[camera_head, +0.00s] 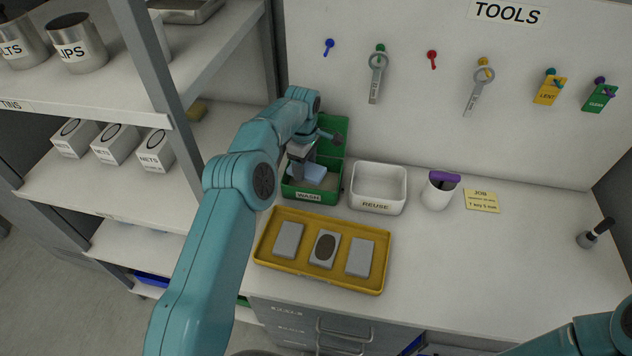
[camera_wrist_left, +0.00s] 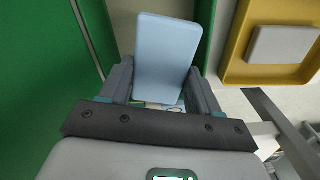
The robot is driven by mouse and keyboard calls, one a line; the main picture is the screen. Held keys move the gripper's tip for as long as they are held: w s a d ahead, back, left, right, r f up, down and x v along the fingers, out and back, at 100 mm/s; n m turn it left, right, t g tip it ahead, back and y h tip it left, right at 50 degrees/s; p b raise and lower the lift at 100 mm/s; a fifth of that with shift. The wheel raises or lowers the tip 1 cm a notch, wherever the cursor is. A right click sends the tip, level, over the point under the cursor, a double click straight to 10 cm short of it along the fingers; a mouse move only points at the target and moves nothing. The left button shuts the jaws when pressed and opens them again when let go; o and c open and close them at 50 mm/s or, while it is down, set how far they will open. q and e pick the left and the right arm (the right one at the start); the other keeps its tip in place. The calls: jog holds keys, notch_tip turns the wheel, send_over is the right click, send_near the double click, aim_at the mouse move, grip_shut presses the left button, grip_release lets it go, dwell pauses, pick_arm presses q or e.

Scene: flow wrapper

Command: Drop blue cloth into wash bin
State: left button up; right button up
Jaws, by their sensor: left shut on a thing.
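The blue cloth (camera_head: 306,172) is a flat light-blue piece at the green bin labelled WASH (camera_head: 309,196). In the left wrist view the cloth (camera_wrist_left: 166,55) stands out between the fingers. My left gripper (camera_head: 298,165) reaches into the bin's opening from above and is shut on the cloth. The bin's green lid (camera_head: 333,132) is open behind it. Part of the bin's inside is hidden by my left arm and gripper. My right gripper is out of view; only part of my right arm shows at the lower right.
A white REUSE bin (camera_head: 377,206) stands right of the WASH bin. A yellow tray (camera_head: 268,260) with three grey blocks lies in front. A white cup (camera_head: 436,195) holds a purple-handled item. Shelves (camera_head: 90,170) stand at left. The counter's right part is mostly clear.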

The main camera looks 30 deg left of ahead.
pick_arm(q)
jog(key=o, duration=1)
jog(key=shift+r, duration=0.15)
jog(key=shift+r, duration=0.35)
notch_tip(320, 180, up, 15)
jog(key=p, duration=0.7)
jog(key=shift+r, duration=0.2)
jog(key=shift+s+d+f, duration=0.1)
jog(key=shift+s, duration=0.1)
